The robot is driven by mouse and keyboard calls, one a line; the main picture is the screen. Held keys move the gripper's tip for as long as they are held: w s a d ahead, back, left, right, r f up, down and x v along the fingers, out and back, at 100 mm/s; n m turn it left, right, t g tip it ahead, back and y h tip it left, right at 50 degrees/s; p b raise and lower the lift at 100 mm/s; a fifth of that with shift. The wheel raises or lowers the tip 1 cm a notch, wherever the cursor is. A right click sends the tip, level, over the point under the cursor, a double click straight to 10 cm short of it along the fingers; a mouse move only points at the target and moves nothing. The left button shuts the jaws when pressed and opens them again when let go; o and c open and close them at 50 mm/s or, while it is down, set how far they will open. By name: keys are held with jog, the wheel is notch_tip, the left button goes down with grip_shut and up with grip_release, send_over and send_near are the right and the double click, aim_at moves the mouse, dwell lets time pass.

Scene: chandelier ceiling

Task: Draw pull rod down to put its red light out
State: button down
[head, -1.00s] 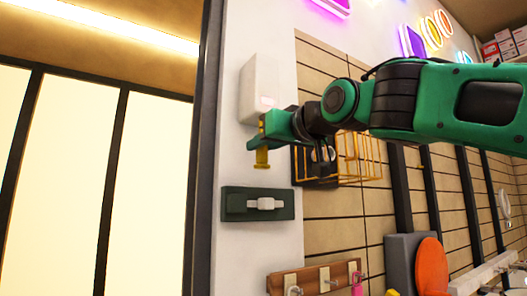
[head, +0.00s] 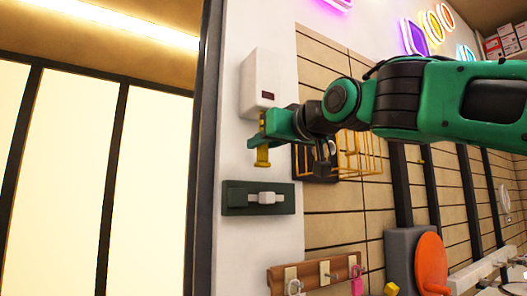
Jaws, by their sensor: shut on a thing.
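A white box (head: 262,72) is mounted high on the pale wall left of the wood panelling. Its small light window (head: 267,96) is dark red and unlit. My green gripper (head: 265,127) is just below the box, in front of the wall, and is shut on the yellow pull rod (head: 262,156). The rod's lower end sticks out below the fingers. Its upper part, and where it meets the box, are hidden by my gripper.
A dark green plate with a white slider (head: 265,198) is on the wall below the rod. A yellow wire basket (head: 360,155) is close on the right, behind my arm. A wooden hook rack (head: 318,272) hangs lower down.

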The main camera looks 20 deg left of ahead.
jog(key=shift+w+d+r, duration=0.3)
jog(key=shift+w+r, duration=0.05)
jog(key=shift+r, duration=0.1)
jog(key=c, duration=1.6)
grip_release()
jog(key=shift+o, duration=0.2)
jog(key=shift+s+a, duration=0.1)
jog(key=o, duration=0.6)
jog(key=shift+s+a, duration=0.1)
jog(key=shift+o, duration=0.2)
jog(key=shift+s, duration=0.1)
jog(key=v, duration=0.7)
jog(key=shift+s, duration=0.15)
